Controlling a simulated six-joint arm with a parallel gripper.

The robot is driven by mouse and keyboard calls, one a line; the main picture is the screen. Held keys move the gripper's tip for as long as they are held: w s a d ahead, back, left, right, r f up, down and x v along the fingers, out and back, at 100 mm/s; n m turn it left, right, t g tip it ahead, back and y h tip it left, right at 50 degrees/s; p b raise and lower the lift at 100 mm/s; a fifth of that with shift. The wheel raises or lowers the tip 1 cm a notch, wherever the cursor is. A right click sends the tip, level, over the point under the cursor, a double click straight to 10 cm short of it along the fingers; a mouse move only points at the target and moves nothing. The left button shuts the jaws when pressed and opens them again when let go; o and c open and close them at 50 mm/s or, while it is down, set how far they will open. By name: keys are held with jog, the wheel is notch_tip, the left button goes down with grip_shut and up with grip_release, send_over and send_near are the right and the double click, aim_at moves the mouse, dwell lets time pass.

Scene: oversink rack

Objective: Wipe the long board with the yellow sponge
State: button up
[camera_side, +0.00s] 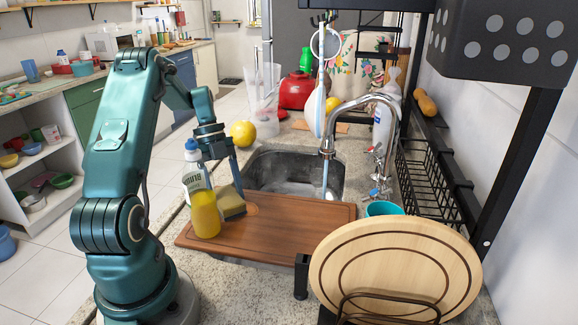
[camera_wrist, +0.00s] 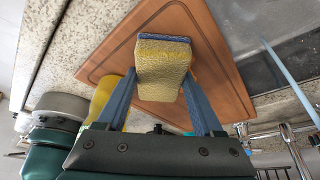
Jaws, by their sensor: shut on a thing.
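The long board (camera_side: 290,222) is a brown wooden board with a groove, lying across the front of the sink. It also shows in the wrist view (camera_wrist: 112,62). My gripper (camera_side: 238,187) is over the board's left part, pointing down. In the wrist view its two blue fingers (camera_wrist: 160,84) are shut on the yellow sponge (camera_wrist: 163,62), which has a dark blue layer on its far edge. In the side view the sponge (camera_side: 231,203) is tilted, low at the board's surface and partly hidden by a bottle. I cannot tell if it touches the board.
A yellow-filled bottle (camera_side: 206,212) stands at the board's left end, close to the sponge. A white blue-capped bottle (camera_side: 191,160) is behind it. The sink (camera_side: 290,172) and tap (camera_side: 327,148) lie beyond. A round wooden board (camera_side: 395,265) stands at front right. The board's middle and right are clear.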

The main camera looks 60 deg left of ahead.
aim_at(224, 194)
jog(key=shift+s+a+r, duration=0.2)
jog(key=shift+r, duration=3.85)
